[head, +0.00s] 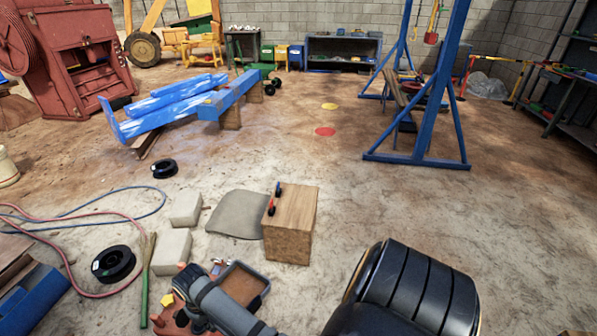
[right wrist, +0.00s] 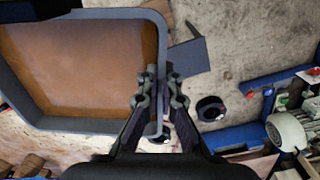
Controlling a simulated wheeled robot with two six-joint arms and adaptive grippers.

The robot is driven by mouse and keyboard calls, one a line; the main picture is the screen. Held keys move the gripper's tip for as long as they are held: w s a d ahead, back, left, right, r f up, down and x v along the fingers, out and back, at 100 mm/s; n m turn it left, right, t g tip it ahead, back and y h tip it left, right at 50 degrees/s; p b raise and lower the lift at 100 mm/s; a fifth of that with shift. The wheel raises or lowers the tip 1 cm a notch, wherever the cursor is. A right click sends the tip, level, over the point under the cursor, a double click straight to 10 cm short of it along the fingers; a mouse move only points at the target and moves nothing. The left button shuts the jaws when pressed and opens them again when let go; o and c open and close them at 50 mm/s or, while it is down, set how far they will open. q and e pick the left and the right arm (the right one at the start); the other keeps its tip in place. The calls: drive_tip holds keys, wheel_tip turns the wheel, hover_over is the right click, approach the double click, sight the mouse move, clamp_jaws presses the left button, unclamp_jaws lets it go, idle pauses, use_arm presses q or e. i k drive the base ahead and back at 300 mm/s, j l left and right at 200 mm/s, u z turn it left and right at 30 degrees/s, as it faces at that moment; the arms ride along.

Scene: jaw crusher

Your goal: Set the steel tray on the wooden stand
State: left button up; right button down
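The steel tray (head: 262,271) is a shallow dark-grey tray with a brown inside, at the bottom middle of the head view. It fills the upper left of the right wrist view (right wrist: 75,124). My right gripper (right wrist: 159,72) has one finger on each side of the tray's rim and is shut on it. In the head view this gripper (head: 217,265) is at the tray's left side, partly hidden by my arm. My left gripper is not in view.
A small red-and-black tool (head: 273,200) lies on the stand's top, near its left edge. Two pale blocks (head: 186,208) (head: 171,251) and a black reel (head: 113,264) are further left. Floor right of the stand is clear.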

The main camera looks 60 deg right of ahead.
sight(300, 204)
drive_tip(key=i+l, duration=0.15)
drive_tip(key=l, duration=1.05)
drive_tip(key=i+l+u, duration=0.1)
drive_tip(key=l, duration=1.05)
drive_tip(key=i+l, duration=0.1)
drive_tip(key=l, duration=1.1)
drive_tip(key=i+l, duration=0.1)
drive_tip(key=l, duration=0.15)
drive_tip(key=i+l, duration=0.1)
drive_tip(key=l, duration=0.15)
